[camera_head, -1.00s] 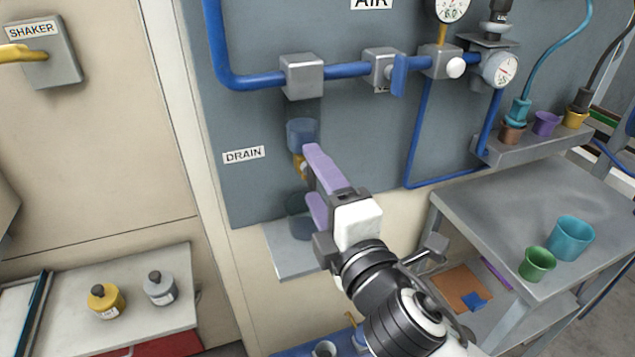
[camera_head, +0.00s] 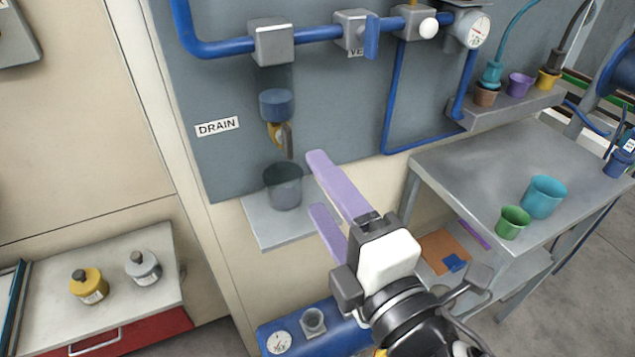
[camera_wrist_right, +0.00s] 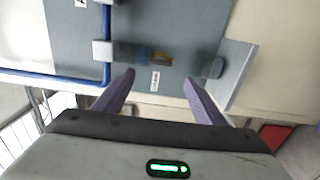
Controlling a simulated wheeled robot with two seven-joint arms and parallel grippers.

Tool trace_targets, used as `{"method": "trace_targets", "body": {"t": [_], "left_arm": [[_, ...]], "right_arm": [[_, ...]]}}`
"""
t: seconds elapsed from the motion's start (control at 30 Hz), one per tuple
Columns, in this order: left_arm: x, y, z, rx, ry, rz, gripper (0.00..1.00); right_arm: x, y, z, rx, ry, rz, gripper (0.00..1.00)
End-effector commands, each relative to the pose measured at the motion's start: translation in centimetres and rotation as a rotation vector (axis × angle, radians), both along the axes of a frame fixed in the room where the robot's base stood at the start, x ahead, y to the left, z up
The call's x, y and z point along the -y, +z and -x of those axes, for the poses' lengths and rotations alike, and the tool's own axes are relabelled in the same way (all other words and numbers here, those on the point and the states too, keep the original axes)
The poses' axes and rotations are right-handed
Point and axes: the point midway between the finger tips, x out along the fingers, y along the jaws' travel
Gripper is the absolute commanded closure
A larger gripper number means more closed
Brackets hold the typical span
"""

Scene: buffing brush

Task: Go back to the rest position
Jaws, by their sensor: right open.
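My right gripper (camera_head: 318,188) is open and empty, with two purple fingers apart. It is in front of and to the right of the drain valve (camera_head: 280,136) and its dark cup (camera_head: 283,186). The cup stands on a small grey shelf (camera_head: 262,232) under the drain bowl (camera_head: 277,104). In the right wrist view the gripper's fingers (camera_wrist_right: 158,92) are spread with nothing between them, the drain label (camera_wrist_right: 155,81) beyond them. My left gripper is not in view.
A grey workbench (camera_head: 465,165) on the right holds a green cup (camera_head: 513,222) and a teal cup (camera_head: 543,197). A blue tank (camera_head: 325,325) lies low beneath the gripper. On the left, a white-topped cabinet (camera_head: 135,300) carries a yellow bottle (camera_head: 89,286) and a grey bottle (camera_head: 143,267).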

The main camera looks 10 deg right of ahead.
Motion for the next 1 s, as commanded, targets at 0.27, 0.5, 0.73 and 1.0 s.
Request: {"method": "trace_targets", "body": {"t": [0.27, 0.5, 0.73, 1.0], "left_arm": [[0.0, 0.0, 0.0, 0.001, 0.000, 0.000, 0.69], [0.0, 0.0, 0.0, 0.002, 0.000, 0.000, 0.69], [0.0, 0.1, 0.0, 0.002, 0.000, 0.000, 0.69], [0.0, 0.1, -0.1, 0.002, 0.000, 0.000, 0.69]], "right_arm": [[0.0, 0.0, 0.0, 0.000, 0.000, 0.000, 0.36], [0.0, -2.2, -0.6, -0.069, -0.003, -0.049, 0.36], [1.5, -16.6, -1.1, -0.502, -0.093, -0.440, 0.36], [7.4, -34.1, 5.8, -0.927, -0.432, -1.036, 0.36]]}}
